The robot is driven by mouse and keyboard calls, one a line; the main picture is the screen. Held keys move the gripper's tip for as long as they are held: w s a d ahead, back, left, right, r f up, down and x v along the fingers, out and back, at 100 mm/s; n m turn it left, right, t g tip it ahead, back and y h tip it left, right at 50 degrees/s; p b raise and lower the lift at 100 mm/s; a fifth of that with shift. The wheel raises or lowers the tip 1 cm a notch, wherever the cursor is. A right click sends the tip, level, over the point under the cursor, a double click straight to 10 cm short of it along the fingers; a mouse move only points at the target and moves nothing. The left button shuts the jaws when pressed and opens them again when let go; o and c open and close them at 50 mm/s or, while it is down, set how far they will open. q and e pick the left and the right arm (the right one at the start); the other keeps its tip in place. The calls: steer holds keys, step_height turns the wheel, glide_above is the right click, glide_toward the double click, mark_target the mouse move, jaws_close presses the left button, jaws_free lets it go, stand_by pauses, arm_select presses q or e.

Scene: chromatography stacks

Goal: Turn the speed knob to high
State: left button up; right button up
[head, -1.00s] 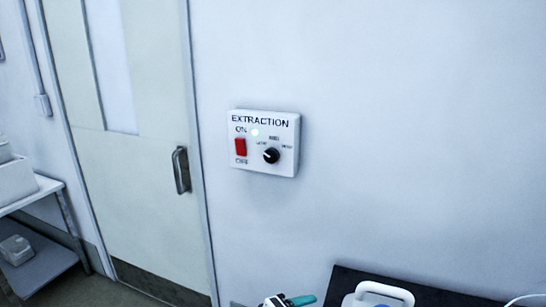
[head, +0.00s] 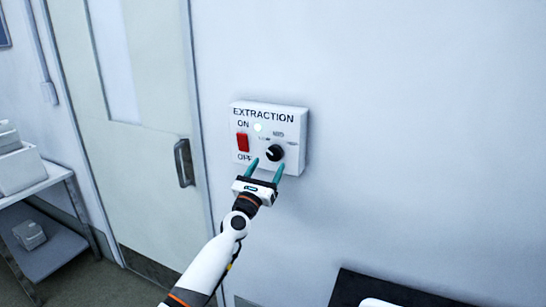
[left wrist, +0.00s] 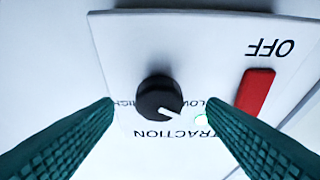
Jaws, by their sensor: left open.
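The speed knob (head: 275,153) is a round black dial with a white pointer on the white EXTRACTION box (head: 298,120) on the wall. It also shows in the left wrist view (left wrist: 156,96), which sees the box upside down. There its pointer faces lower right, toward the LOW side; the HIGH label is partly behind a finger at the left. My left gripper (head: 267,167) is open, its teal fingers pointing at the box just below the knob in the head view. In the left wrist view the knob shows between the fingers, with gaps on both sides. My right gripper is not in view.
A door with a handle (head: 184,163) is to the left. A dark tabletop (head: 390,290) is at lower right. The wall right of the box is bare.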

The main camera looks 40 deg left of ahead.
mark_target(273, 157)
arm_select(q)
steer(key=shift+x, duration=2.2)
steer(key=shift+c, duration=0.3)
steer(key=c, duration=0.9)
